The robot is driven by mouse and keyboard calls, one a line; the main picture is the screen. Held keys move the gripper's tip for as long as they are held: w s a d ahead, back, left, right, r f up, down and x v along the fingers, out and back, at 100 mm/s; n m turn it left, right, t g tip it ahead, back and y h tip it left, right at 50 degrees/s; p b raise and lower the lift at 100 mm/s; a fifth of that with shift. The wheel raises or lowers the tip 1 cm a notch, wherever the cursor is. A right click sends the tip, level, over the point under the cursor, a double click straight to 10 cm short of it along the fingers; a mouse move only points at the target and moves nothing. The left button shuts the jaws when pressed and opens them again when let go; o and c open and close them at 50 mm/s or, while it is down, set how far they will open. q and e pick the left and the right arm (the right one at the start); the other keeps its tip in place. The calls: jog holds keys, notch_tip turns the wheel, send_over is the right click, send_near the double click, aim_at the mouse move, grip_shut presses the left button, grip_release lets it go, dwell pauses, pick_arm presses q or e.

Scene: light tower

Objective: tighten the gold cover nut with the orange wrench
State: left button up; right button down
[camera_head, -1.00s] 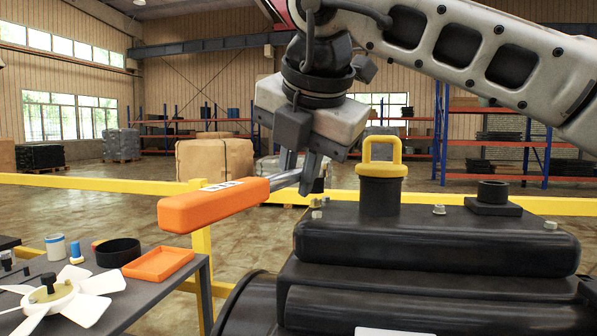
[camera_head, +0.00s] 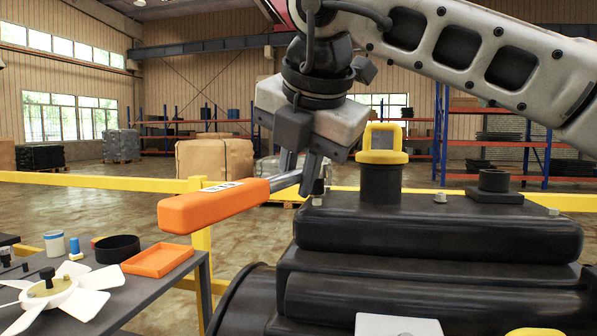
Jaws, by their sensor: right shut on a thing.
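The orange wrench (camera_head: 213,206) has a thick orange handle pointing left and a grey metal shaft. My right gripper (camera_head: 299,184) is shut on the shaft, above the left end of the black machine (camera_head: 435,232). The wrench's head is mostly hidden behind the fingers. Small bolt heads stand on the machine's top, one (camera_head: 317,201) just below the gripper and another (camera_head: 440,197) farther right. I cannot tell which is the gold cover nut, nor whether the wrench touches one. My left gripper is not in view.
A black neck with a yellow looped cap (camera_head: 383,156) rises close right of the gripper. A grey table (camera_head: 185,275) at lower left holds an orange tray (camera_head: 158,260), a black ring (camera_head: 117,249) and a white fan (camera_head: 60,295). A yellow rail (camera_head: 100,182) runs behind.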

dwell(0.4)
jog(key=shift+w+a+m+h, duration=0.1)
jog(key=shift+a+m+h, duration=0.3)
jog(key=shift+m, duration=0.2)
jog(key=shift+w+a+f+m+h, duration=0.1)
jog(key=shift+a+m+h, duration=0.1)
jog(key=shift+m, duration=0.2)
jog(key=shift+w+a+f+m+h, duration=0.1)
jog(key=shift+m+h, duration=0.1)
jog(key=shift+m, duration=0.2)
jog(key=shift+d+b, duration=0.15)
jog(key=shift+b, duration=0.25)
jog(key=shift+n, duration=0.3)
